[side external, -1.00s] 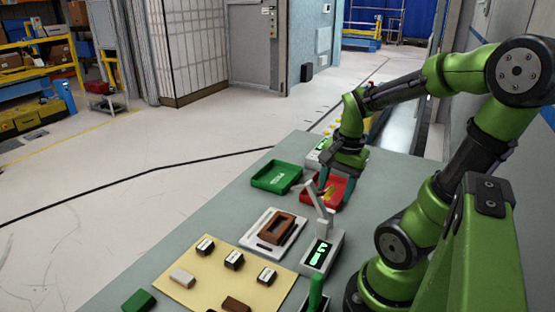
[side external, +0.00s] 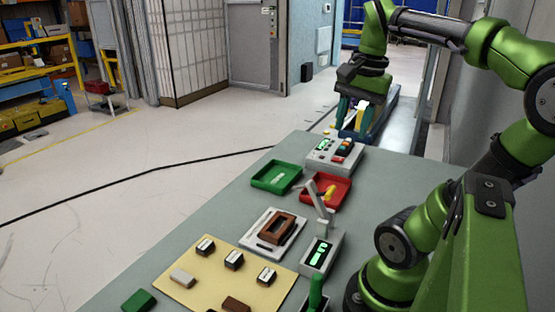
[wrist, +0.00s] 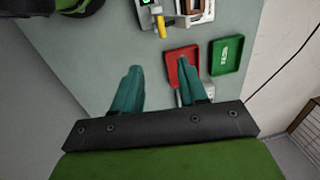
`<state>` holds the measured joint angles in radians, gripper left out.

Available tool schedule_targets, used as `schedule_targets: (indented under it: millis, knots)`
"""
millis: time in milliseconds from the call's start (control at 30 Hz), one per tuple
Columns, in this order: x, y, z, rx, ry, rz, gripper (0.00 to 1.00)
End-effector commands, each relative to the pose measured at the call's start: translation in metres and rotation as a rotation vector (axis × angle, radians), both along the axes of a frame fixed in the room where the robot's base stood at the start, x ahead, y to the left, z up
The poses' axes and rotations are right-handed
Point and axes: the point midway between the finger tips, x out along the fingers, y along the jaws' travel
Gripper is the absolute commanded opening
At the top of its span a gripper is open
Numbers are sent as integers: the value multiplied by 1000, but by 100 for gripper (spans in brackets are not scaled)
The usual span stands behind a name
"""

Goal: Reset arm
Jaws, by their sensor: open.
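My gripper (side external: 354,117) is raised beyond the far end of the grey table, its fingers pointing down. In the wrist view, the two teal fingers of my gripper (wrist: 160,85) are apart with nothing between them. The bench with the trays lies below and apart from the fingers. My arm is lifted and stretched toward the back of the side view.
The table (side external: 205,225) holds a green tray (side external: 262,182), a red tray (side external: 318,200), a button box (side external: 330,160), a lever device (side external: 322,252), a white fixture with a brown frame (side external: 273,230), and a yellow mat (side external: 205,278) with several small blocks.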

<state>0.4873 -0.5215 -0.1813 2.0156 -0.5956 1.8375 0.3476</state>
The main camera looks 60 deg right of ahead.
Motion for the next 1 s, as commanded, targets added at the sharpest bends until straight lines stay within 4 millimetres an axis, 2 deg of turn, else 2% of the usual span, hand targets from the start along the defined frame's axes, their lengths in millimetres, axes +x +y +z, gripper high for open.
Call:
schedule_targets:
  millis: [300, 400, 467, 567, 667, 700, 833, 900, 1000]
  knots:
    - [1, -2, 0, -12, -6, 19, 42]
    - [10, -6, -5, -56, -38, 105, 42]
    - [22, -2, -14, -93, -78, 210, 42]
    - [51, 23, -32, -169, -182, 469, 42]
    - [76, 65, -49, -246, -308, 735, 42]
    - [83, 85, -56, -271, -358, 833, 42]
    - [89, 141, -72, -314, -487, 1066, 42]
    - [85, 158, -76, -306, -511, 1121, 42]
    - [82, 167, -75, -300, -521, 1156, 42]
